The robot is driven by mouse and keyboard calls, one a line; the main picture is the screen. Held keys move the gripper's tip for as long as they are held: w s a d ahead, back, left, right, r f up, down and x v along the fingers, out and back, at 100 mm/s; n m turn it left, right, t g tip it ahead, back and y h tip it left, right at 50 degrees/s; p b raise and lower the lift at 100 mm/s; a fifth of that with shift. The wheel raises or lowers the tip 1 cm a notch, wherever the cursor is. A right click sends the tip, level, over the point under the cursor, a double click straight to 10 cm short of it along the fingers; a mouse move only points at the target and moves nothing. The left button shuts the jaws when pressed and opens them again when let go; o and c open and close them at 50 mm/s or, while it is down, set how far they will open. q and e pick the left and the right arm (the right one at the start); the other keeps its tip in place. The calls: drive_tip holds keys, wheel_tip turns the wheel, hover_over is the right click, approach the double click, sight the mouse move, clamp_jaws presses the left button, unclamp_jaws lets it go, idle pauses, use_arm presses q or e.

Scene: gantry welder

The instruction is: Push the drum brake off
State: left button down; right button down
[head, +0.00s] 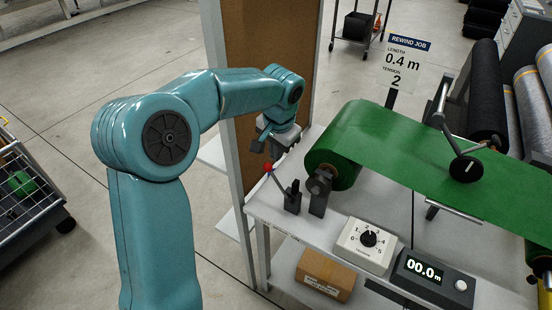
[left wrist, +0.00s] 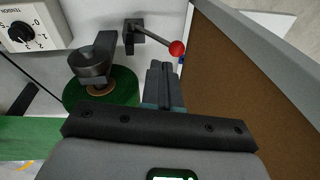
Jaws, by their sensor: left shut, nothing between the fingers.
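The drum brake is a thin grey lever (head: 281,183) with a red ball knob (head: 268,168), rising from a small black base (head: 293,199) on the white bench. The lever leans toward the left end of the bench, beside the green roll (head: 345,140). My left gripper (head: 262,149) is shut and empty, close above the red knob. In the left wrist view the shut fingers (left wrist: 160,72) point at the knob (left wrist: 177,48), which is just beyond the tips and slightly right. Contact cannot be told. My right gripper is out of view.
A brown board (head: 262,60) in a grey frame stands close behind the gripper. A tension dial box (head: 362,246) and a counter reading 00.0 m (head: 432,276) sit on the bench front. Green sheet runs right from the roll. A sign (head: 405,64) reads 0.4 m, tension 2.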

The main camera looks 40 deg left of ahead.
use_arm(q)
wheel_tip(320, 180, up, 7)
drive_tip(key=shift+s+d, duration=0.15)
drive_tip(key=shift+s, duration=0.25)
drive_tip(key=shift+d+f, duration=0.1)
idle(0.3)
